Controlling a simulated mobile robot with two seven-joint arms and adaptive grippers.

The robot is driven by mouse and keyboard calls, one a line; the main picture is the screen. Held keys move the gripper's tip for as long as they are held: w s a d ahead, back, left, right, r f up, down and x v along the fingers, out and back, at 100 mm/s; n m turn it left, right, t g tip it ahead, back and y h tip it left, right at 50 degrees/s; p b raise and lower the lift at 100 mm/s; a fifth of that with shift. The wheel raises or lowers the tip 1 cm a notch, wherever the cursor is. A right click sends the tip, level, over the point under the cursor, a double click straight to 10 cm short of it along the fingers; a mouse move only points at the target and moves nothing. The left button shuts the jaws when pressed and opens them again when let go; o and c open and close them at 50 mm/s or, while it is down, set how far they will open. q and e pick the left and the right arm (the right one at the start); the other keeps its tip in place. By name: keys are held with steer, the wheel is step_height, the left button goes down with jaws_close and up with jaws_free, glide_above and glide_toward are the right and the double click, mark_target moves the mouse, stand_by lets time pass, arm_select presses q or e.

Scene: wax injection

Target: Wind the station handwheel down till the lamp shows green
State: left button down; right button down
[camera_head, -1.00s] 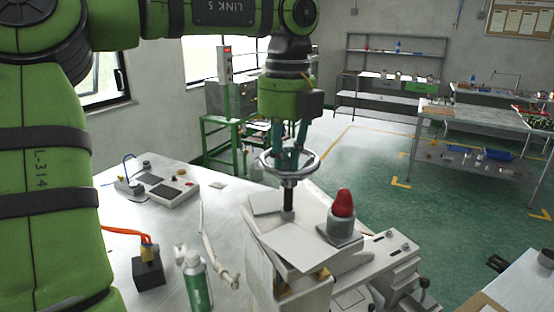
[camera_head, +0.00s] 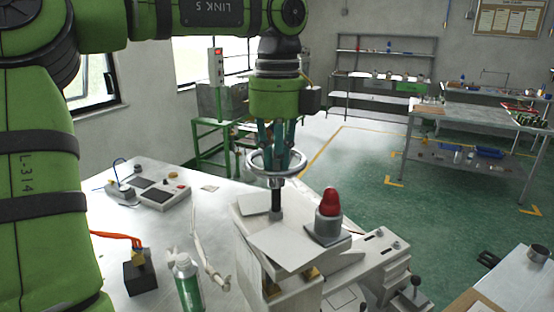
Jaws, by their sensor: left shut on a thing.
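The station handwheel (camera_head: 262,172) is a silver ring on a dark vertical shaft, standing on top of the white wax station (camera_head: 290,247). My left gripper (camera_head: 275,160) points straight down from above, its teal fingers shut on the handwheel. The fingertips are partly hidden by the ring. The lamp (camera_head: 329,203) is a red dome on a grey base, on top of the station to the right of the wheel; it shows red. My right gripper is not in view.
On the white table are a control box (camera_head: 166,193), a green-labelled bottle (camera_head: 187,283), a black block (camera_head: 140,277) with orange leads and a pale jointed arm (camera_head: 207,246). Another table edge (camera_head: 520,280) is at lower right. Shelves and a workbench stand beyond green floor.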

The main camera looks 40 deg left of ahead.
arm_select(q)
steer(key=shift+w+a+r, duration=0.25)
steer(key=shift+w+a, duration=0.05)
steer(key=shift+a, duration=0.05)
steer(key=c, duration=1.3)
jaws_free()
steer(key=shift+w+a+f, duration=0.3)
steer(key=shift+w+a, duration=0.1)
steer(key=shift+a, duration=0.1)
steer(key=shift+s+d, duration=0.2)
steer(key=shift+d, duration=0.05)
steer(key=shift+f, duration=0.1)
